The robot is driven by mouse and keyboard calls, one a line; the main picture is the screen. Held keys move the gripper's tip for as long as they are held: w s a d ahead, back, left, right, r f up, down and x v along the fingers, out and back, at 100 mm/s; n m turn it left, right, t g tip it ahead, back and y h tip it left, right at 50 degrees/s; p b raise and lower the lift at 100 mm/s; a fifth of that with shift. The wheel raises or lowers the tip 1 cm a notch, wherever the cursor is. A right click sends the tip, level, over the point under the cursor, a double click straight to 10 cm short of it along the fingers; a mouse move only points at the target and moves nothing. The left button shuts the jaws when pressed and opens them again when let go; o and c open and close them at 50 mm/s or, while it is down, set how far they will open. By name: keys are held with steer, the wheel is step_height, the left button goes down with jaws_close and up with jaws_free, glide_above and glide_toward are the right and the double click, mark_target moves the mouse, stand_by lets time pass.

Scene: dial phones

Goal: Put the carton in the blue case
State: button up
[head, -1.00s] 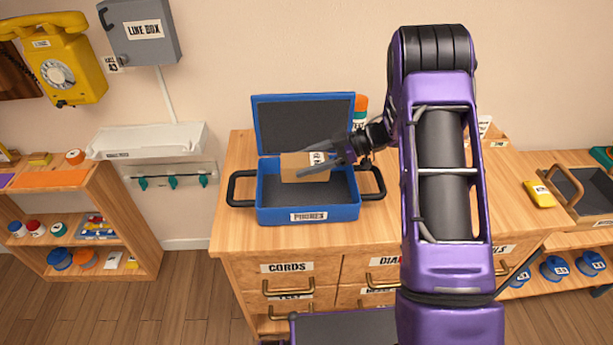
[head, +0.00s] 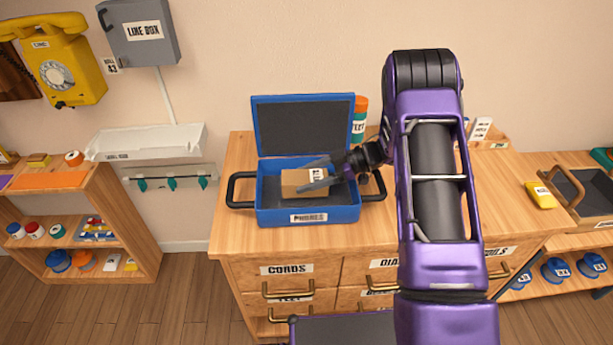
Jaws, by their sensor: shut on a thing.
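The blue case (head: 262,207) stands on the wooden cabinet top with its lid raised at the back and a "PHONES" label on its front. The brown carton (head: 293,184), with a small white label, is inside the outline of the case, low between its walls. My gripper (head: 318,181) reaches in from the right over the case's right wall and is shut on the carton. I cannot tell whether the carton's underside touches the case floor. The far finger and part of the carton's right side are partly hidden.
The case's black side handles stick out left and right. An orange-capped bottle (head: 360,115) stands behind the lid's right edge. A yellow item (head: 539,195) and a dark-lined wooden tray (head: 584,190) are on the right. The cabinet top (head: 232,165) is bare left of the case.

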steer(key=o, duration=1.6)
steer(key=shift+f, duration=0.1)
steer(key=shift+c, duration=0.2)
steer(key=shift+r, duration=0.55)
steer(key=v, duration=1.2)
steer(key=shift+w+d, duration=0.1)
